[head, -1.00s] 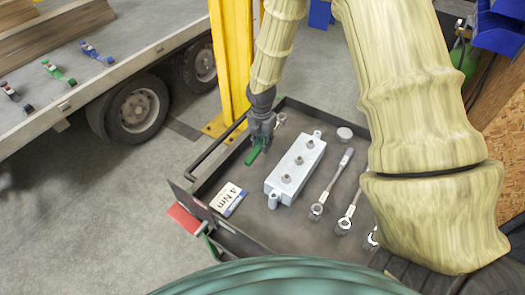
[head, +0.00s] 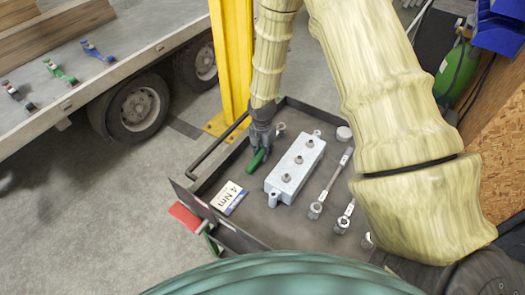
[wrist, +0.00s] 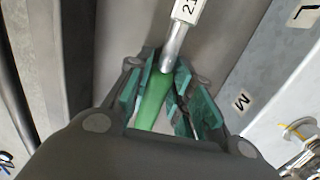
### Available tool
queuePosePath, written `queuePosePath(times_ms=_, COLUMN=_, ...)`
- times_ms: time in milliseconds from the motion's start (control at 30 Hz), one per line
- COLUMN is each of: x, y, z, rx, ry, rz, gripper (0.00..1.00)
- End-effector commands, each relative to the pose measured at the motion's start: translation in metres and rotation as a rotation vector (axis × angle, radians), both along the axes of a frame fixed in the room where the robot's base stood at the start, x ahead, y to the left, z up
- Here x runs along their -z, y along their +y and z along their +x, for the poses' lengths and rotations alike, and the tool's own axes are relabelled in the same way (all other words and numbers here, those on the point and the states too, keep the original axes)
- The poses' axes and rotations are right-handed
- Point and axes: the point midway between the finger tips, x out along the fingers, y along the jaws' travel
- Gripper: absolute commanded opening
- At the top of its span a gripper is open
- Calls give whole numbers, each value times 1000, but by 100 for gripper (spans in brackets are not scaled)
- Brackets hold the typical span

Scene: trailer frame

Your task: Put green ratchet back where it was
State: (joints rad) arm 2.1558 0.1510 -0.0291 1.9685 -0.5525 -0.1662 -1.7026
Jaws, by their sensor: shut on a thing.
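A ratchet wrench with a green handle (head: 256,159) lies at or just above the left side of the dark tray (head: 245,190); I cannot tell if it touches the floor. Its metal head (head: 280,128) shows beyond my gripper. My gripper (head: 262,147) points down and is shut on the green handle. In the wrist view, the green handle (wrist: 152,103) sits between the teal finger pads, and the metal shaft (wrist: 174,45) with a white label runs away upward. A green buckle-like piece (head: 58,71) lies on the trailer bed between a dark one and a blue one.
A grey block with several studs (head: 296,168) stands right of my gripper. Other wrenches (head: 331,185) lie further right, with a round white piece (head: 344,133) behind. A "4 Nm" card (head: 229,197) lies at the front left. A yellow post (head: 231,60) stands behind the tray.

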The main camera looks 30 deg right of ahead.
Motion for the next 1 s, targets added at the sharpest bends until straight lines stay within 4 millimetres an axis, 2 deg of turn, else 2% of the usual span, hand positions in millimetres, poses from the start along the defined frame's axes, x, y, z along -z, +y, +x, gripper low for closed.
queuePosePath(times_ms=100, x=2, y=0, z=0, rx=0, ry=0, rz=0, gripper=0)
queuePosePath(times_ms=133, x=2, y=0, z=0, rx=0, ry=0, rz=0, gripper=28)
queuePosePath(times_ms=233, x=2, y=0, z=0, rx=0, ry=0, rz=0, gripper=44)
queuePosePath(times_ms=667, x=-4, y=0, z=1, rx=0, ry=-2, rz=1, gripper=44)
queuePosePath(times_ms=1000, x=-38, y=2, z=0, rx=1, ry=-2, rz=0, gripper=44)
